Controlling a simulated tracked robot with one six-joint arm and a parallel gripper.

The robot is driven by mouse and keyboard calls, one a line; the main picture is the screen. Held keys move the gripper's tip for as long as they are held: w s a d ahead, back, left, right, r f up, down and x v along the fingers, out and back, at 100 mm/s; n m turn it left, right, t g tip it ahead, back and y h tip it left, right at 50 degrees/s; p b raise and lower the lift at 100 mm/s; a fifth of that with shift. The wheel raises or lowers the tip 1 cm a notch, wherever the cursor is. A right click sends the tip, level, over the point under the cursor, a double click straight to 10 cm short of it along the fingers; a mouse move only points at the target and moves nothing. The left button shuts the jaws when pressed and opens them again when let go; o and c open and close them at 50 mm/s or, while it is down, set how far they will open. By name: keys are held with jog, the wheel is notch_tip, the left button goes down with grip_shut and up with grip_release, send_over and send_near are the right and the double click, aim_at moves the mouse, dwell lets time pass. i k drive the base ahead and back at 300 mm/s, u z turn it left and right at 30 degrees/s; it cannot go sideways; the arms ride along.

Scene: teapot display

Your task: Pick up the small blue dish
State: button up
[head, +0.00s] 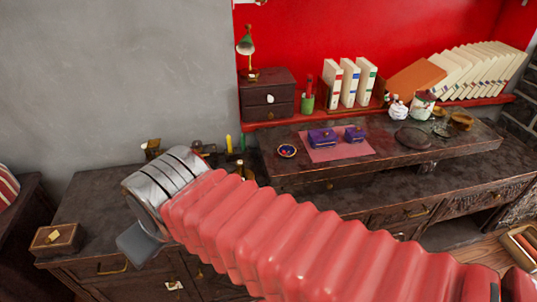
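A small round dish (287,151), blue with some red inside, sits at the left end of the raised dark wooden shelf (340,168), left of a pink mat (352,153). My arm, with red bellows and a metal wrist, crosses the front of the view. At its end on the left, a grey part of my gripper (138,243) shows above the lower cabinet. It is well left of and below the dish in the picture, apart from it. The fingertips cannot be made out clearly, so I cannot tell whether they are open or shut.
Two purple boxes (322,138) stand on the mat. A dark round plate (412,138) and several ornaments are to the right. A dark drawer box (268,94), a green cup (307,103) and white books (348,83) stand behind. A brown box (57,239) is at far left.

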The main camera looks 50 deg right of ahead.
aim_at(290, 150)
jog(key=u, duration=0.5)
jog(key=k, duration=1.45)
jog(key=z, duration=0.75)
jog(key=i, duration=1)
